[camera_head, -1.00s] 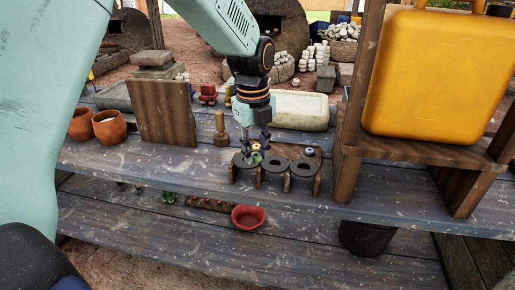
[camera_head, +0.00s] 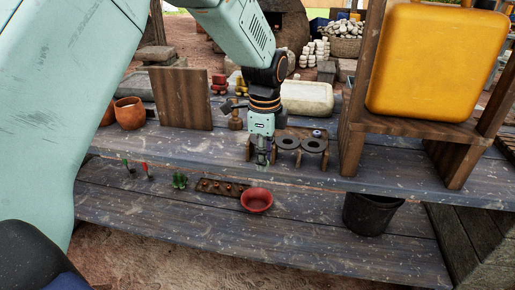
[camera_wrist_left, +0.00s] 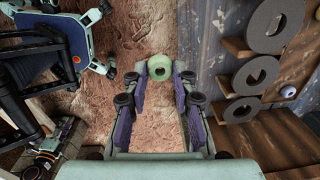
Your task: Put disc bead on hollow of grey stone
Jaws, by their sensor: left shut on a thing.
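My left gripper (camera_head: 263,157) is shut on a pale green round bead with a dark hole (camera_wrist_left: 160,67), held between its purple fingertips. In the left wrist view bare ground lies behind the bead. In the head view the bead is too small to make out clearly. Grey stone rings with open centres lie on a low wooden rack beside the gripper: the middle one (camera_head: 288,142), the right one (camera_head: 314,145), and a left one partly hidden by the gripper. They also show in the left wrist view (camera_wrist_left: 255,75), apart from the bead. My right gripper is not seen.
A small whitish-blue bead (camera_head: 317,133) lies behind the rings. A wooden stand with a yellow container (camera_head: 435,60) blocks the right. A wooden board (camera_head: 181,98) and clay pot (camera_head: 130,113) stand left. A red bowl (camera_head: 257,200) sits on the lower shelf.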

